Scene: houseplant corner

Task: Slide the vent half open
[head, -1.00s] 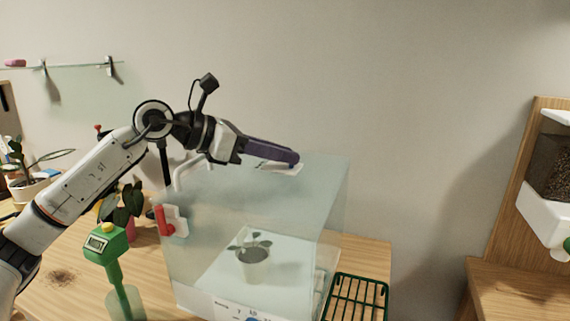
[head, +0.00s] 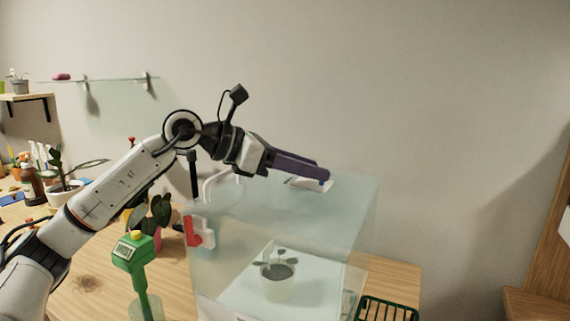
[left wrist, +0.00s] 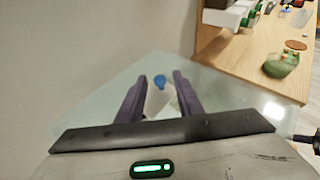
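The clear glass case (head: 340,235) stands on the wooden table with a potted plant inside. The vent, a small pale plate (head: 318,187), lies on the case's top; it also shows in the left wrist view (left wrist: 158,102), with a blue knob (left wrist: 159,80) near its far end. My left gripper (head: 322,174) has purple fingers and is just above the vent. In the left wrist view its fingers (left wrist: 156,88) are apart, with the knob lying between their tips in the picture. I cannot tell whether they touch it. My right gripper is not identifiable.
A red and white fitting (head: 198,232) is on the case's left side. A green tool (head: 134,255) and a leafy plant (head: 153,215) stand left of it. A green rack (head: 388,309) lies to the right.

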